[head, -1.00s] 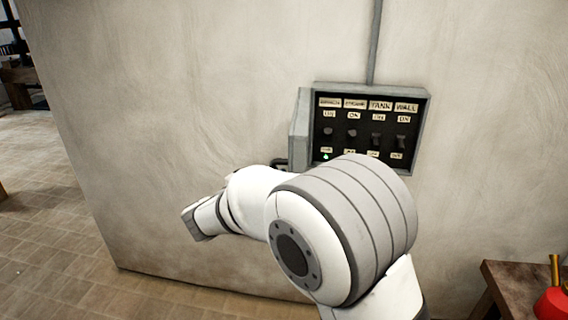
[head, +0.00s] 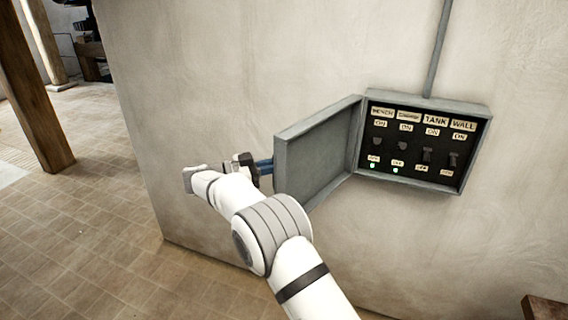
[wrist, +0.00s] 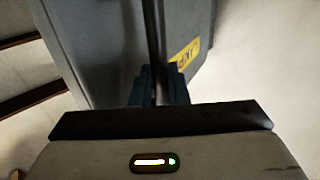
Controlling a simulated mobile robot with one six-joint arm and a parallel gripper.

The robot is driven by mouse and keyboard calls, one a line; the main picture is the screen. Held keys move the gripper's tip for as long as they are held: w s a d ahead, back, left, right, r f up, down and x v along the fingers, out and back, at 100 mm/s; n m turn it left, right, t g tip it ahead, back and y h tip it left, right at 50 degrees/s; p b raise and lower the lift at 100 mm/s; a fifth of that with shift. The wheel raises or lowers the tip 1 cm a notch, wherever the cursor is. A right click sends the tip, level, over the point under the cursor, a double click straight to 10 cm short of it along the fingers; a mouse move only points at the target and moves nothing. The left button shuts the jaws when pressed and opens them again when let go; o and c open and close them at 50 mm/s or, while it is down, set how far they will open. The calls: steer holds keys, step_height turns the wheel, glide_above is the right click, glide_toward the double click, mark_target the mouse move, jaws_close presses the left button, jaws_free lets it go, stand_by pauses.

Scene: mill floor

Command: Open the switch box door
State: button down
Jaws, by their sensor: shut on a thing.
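The grey switch box (head: 420,189) is fixed to the wall, with a row of dark switches on its black panel. Its door (head: 318,150) is hinged on the box's left side and stands swung wide out to the left, showing the inside. My gripper (head: 266,168) is at the door's free left edge, its blue fingers shut on the door. In the wrist view the fingers (wrist: 158,88) close around a dark upright bar beside the grey door (wrist: 95,50); whether this is a handle or the edge is unclear. A yellow label shows there.
The switches bear labels, TANK and WALL among them, and green lights glow below the two left ones. A conduit (head: 439,50) rises from the box. A wooden post (head: 35,100) stands at far left on open tiled floor (head: 90,220). A brown wooden corner (head: 545,308) shows bottom right.

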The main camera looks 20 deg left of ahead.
steer(key=shift+w+a+r, duration=0.1)
steer(key=shift+w+a, duration=0.05)
steer(key=shift+w, duration=0.1)
stand_by(0.3)
steer(key=c, duration=1.5)
jaws_free()
steer(key=b+v, duration=0.2)
steer(key=v, duration=0.5)
steer(key=shift+s+a, duration=0.2)
steer(key=shift+a, duration=0.15)
